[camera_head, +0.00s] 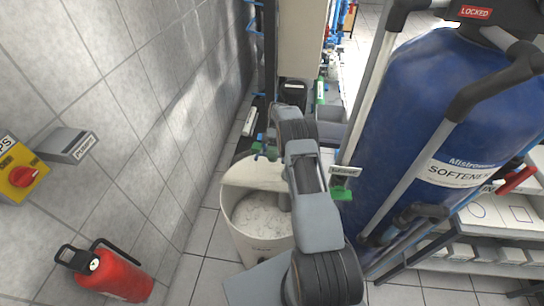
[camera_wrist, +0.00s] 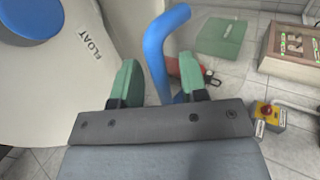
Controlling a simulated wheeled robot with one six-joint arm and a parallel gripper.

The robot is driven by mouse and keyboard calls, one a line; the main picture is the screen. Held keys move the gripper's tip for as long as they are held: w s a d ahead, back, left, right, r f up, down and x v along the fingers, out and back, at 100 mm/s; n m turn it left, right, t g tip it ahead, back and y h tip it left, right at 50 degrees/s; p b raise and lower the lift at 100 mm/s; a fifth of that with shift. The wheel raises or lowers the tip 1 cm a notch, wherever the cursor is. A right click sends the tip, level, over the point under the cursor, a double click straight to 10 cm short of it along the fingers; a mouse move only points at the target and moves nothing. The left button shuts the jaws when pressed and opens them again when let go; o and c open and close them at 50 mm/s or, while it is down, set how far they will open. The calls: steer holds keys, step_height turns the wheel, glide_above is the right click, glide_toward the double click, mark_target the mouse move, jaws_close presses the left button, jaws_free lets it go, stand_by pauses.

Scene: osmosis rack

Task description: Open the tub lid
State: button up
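The white tub (camera_head: 258,246) stands on the floor in the head view. Its near part is uncovered and shows pale, lumpy contents. A cream lid panel (camera_head: 250,174) lies across its far part. My arm crosses above the tub. The green fingers of my gripper (camera_head: 265,152) show by the panel's far edge. In the wrist view my gripper (camera_wrist: 158,78) has its two fingers apart. A bent blue pipe (camera_wrist: 157,40) shows between them; I cannot tell whether they touch it. A white surface marked FLOAT (camera_wrist: 60,75), with a blue cap (camera_wrist: 28,18), fills the upper left.
A large blue softener tank (camera_head: 420,110) with grey pipes stands close on the right. A tiled wall (camera_head: 150,90) is on the left, with a yellow box with a red knob (camera_head: 20,175). A red fire extinguisher (camera_head: 110,275) is at lower left. Tiled floor is free beside the tub.

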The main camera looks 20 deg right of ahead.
mark_target(271, 160)
step_height(271, 160, up, 3)
steer(key=p, duration=0.3)
steer(key=shift+r, duration=0.2)
steer(key=s+r+b, duration=0.1)
steer(key=s+r, duration=0.1)
steer(key=s+a+r, duration=0.1)
steer(key=s+r, duration=0.1)
steer(key=r, duration=0.1)
steer(key=shift+s+r+b, duration=0.15)
steer(key=shift+s+b, duration=0.25)
steer(key=s+a+r+b, duration=0.2)
steer(key=s+r, duration=0.2)
steer(key=s, duration=0.5)
steer(key=shift+r, duration=0.15)
steer(key=shift+w, duration=0.1)
